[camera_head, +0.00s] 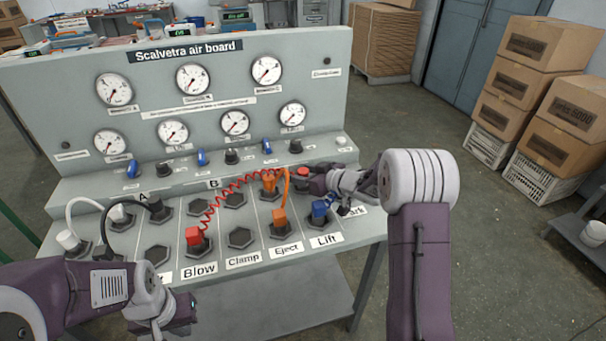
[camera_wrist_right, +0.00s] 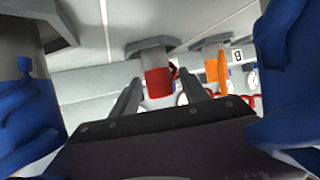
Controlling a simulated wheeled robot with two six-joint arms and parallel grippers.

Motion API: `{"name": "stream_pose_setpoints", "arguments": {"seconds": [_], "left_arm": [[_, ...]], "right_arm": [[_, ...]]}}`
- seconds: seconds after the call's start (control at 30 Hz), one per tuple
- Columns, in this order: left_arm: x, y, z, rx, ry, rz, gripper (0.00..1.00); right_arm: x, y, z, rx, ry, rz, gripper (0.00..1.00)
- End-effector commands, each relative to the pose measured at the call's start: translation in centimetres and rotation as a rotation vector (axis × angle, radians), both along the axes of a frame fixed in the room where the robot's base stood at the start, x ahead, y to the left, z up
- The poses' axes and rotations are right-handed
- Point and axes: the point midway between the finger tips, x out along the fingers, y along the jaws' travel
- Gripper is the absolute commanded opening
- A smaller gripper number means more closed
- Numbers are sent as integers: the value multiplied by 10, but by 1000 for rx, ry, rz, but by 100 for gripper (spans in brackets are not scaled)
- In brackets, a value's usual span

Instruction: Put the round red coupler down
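A round red coupler (camera_head: 302,170) is at the upper right of the sloped panel, beside my right gripper (camera_head: 312,182). In the right wrist view the red coupler (camera_wrist_right: 158,82) sits against a grey hexagonal port. The two fingers of my right gripper (camera_wrist_right: 160,92) stand apart on either side of its end, with visible gaps. Another red coupler (camera_head: 195,238) stands upright on the port above the "Blow" label, with a coiled red hose (camera_head: 225,188) running up and right from it. My left gripper (camera_head: 180,315) is low at the left, in front of the panel; its fingers are not clear.
Orange couplers (camera_head: 279,218) and a blue coupler (camera_head: 320,209) stand near the right gripper. An orange coupler (camera_wrist_right: 217,68) also shows in the right wrist view. White (camera_head: 67,240) and black (camera_head: 157,206) couplers with hoses are at the left. An empty port (camera_head: 240,238) is above "Clamp".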

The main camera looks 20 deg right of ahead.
Motion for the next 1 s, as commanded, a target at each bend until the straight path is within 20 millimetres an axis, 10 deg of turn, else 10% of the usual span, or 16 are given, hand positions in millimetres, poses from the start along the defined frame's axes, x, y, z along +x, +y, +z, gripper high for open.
{"name": "stream_pose_setpoints", "arguments": {"seconds": [0.6, 1.0], "left_arm": [[0, 0, 30, 0, 0, 0, 0], [0, 0, 31, 0, 0, 0, 0]], "right_arm": [[-90, -51, 48, 0, 0, -2, 53], [-97, -54, 49, 0, 0, 0, 53]]}}
